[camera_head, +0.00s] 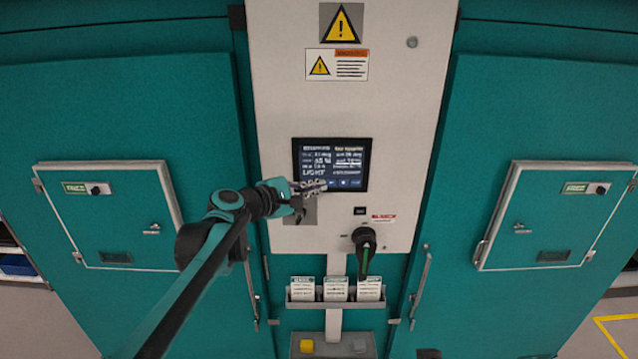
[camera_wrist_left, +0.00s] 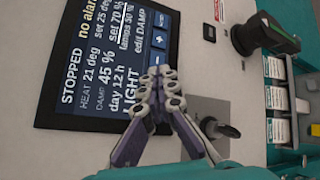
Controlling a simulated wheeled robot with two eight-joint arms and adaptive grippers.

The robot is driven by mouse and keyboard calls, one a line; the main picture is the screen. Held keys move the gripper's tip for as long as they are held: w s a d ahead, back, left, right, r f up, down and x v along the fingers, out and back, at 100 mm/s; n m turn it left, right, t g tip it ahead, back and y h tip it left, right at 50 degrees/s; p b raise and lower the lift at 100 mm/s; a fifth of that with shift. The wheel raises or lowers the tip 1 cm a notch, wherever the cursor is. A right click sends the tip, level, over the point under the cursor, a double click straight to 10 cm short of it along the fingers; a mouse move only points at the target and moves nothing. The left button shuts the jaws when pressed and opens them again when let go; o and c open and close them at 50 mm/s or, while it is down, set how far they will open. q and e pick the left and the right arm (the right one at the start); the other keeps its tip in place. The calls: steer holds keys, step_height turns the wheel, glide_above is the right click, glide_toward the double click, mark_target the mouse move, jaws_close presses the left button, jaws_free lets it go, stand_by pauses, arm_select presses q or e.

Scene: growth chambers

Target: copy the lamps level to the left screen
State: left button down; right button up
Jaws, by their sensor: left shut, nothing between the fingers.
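A dark control screen (camera_head: 345,150) is set in the pale central panel; it is the only screen in view. In the left wrist view the screen (camera_wrist_left: 85,55) appears turned on its side and reads STOPPED, no alarm, HEAT 21 deg, set 25 deg, DAMP 45 %, set 70 %, day 12 h, lamps 50 %, LIGHT and edit DAMP. A plus button (camera_wrist_left: 158,40) and a minus button show along its lower edge. My left gripper (camera_head: 318,187) is shut and empty, its tips in front of that button row beside the minus; contact cannot be told. My right gripper is out of view.
A black rotary switch with a green mark (camera_head: 363,250) is right of and below the screen. Card holders (camera_head: 335,303) and a grey box with a yellow button (camera_head: 306,346) are lower. A grey plate with a black handle (camera_wrist_left: 220,128) sits near my gripper. Teal doors flank the panel.

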arm_select(q)
steer(key=shift+s, duration=0.8)
steer(key=s, duration=0.5)
steer(key=shift+f, duration=0.1)
stand_by(1.7)
steer(key=s+n+t+h+b, duration=0.2)
steer(key=s+n+h+b, duration=0.1)
steer(key=n, duration=0.1)
steer(key=shift+s+f+t+b, duration=0.15)
steer(key=shift+s+t+b, duration=0.2)
steer(key=shift+t, duration=0.05)
